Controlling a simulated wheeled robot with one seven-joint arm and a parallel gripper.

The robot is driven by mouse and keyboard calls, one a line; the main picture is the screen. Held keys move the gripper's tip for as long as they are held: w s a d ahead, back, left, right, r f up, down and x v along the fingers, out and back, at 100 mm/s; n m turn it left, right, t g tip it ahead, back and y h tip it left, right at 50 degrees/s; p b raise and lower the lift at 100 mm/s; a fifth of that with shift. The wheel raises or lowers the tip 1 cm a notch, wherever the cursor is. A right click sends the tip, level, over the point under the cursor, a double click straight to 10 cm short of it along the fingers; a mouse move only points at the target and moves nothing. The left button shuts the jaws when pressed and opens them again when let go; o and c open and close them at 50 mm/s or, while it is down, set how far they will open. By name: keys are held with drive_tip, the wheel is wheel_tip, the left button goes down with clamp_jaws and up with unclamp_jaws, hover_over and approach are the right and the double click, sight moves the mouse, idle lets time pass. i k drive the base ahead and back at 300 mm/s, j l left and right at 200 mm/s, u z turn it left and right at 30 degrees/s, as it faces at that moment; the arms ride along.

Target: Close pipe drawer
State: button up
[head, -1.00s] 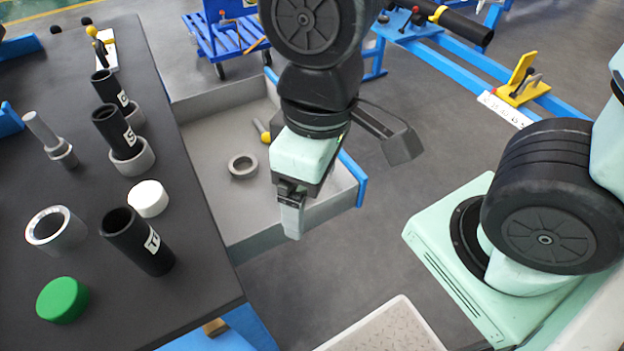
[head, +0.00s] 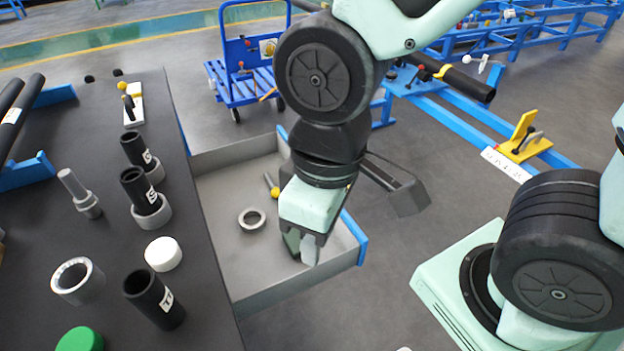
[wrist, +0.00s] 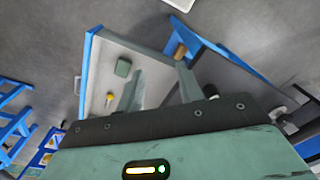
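The drawer (head: 212,205) stands pulled out from the right side of the dark-topped bench, with grey walls and a blue front edge (head: 354,237). It also shows in the wrist view (wrist: 143,48), with its blue front (wrist: 86,65) at the left. My gripper (head: 308,250) points down over the drawer's near front part, inside the blue front. I see no clear contact with the drawer. Its fingers overlap in the head view, and their gap is unclear.
The drawer holds a grey ring (head: 252,219) and a yellow-ended tool (head: 272,186). Black pipes (head: 155,300), a white cap (head: 163,254) and a green cap (head: 80,340) stand on the bench (head: 105,215). A blue cart (head: 240,85) stands behind. Floor right of the drawer is open.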

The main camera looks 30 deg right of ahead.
sight(259, 272)
drive_tip(key=l+u, duration=0.15)
drive_tip(key=l, duration=0.25)
drive_tip(key=l+u, duration=0.2)
drive_tip(key=l, duration=0.25)
drive_tip(key=k+l+u, duration=0.15)
drive_tip(key=l, duration=0.25)
drive_tip(key=k+l+u, duration=0.15)
drive_tip(key=l, duration=0.25)
drive_tip(key=l+u, duration=0.15)
drive_tip(key=l, duration=0.25)
drive_tip(key=k+l+u, duration=0.3)
drive_tip(key=j+u, duration=0.25)
drive_tip(key=i+j+u, duration=0.1)
drive_tip(key=j+u, duration=0.15)
